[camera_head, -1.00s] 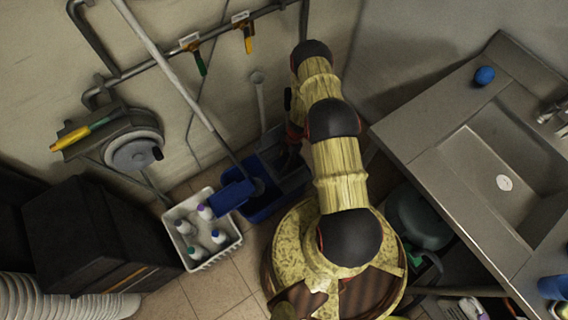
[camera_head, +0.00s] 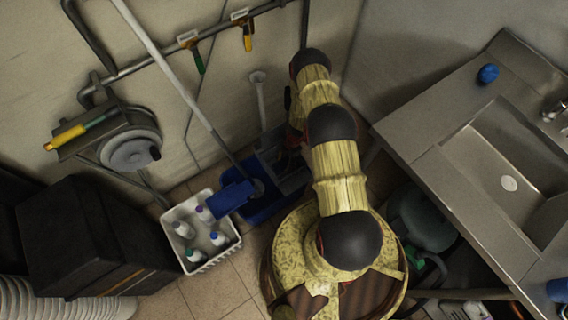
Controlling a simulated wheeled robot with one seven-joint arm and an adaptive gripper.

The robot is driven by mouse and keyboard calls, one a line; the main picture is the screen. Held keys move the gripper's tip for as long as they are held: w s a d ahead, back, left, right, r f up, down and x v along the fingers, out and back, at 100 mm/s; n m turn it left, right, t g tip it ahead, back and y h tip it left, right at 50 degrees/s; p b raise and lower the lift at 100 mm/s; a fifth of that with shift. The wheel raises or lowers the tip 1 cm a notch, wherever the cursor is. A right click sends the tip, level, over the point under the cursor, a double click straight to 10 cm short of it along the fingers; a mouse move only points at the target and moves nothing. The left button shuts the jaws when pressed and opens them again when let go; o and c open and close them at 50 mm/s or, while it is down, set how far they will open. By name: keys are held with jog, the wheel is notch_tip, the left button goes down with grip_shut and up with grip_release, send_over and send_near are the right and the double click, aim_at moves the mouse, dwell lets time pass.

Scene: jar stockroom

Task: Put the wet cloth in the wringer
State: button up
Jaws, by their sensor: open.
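My gripper (camera_head: 292,140) is mostly hidden behind my own arm, low over the mop bucket. Its fingertips and anything between them cannot be made out. The blue mop bucket (camera_head: 262,210) stands on the floor against the wall, left of my arm. A dark grey part on it, which looks like the wringer (camera_head: 288,178), is partly covered by my arm. No wet cloth can be identified for certain. A small rounded blue thing (camera_head: 488,74) lies on the sink's back rim; whether it is cloth is unclear. A flat blue piece (camera_head: 232,197) sits at the bucket's left side.
A mop pole (camera_head: 180,85) leans from the bucket across the wall. A white crate (camera_head: 205,262) with several bottles stands left of the bucket. Dark boxes (camera_head: 95,235) fill the left. The steel sink counter (camera_head: 425,165) bounds the right. Bare tiles (camera_head: 225,290) show in front.

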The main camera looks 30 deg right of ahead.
dwell(0.3)
jog(key=p+v, duration=0.5)
jog(key=v, duration=0.7)
jog(key=shift+r, duration=0.15)
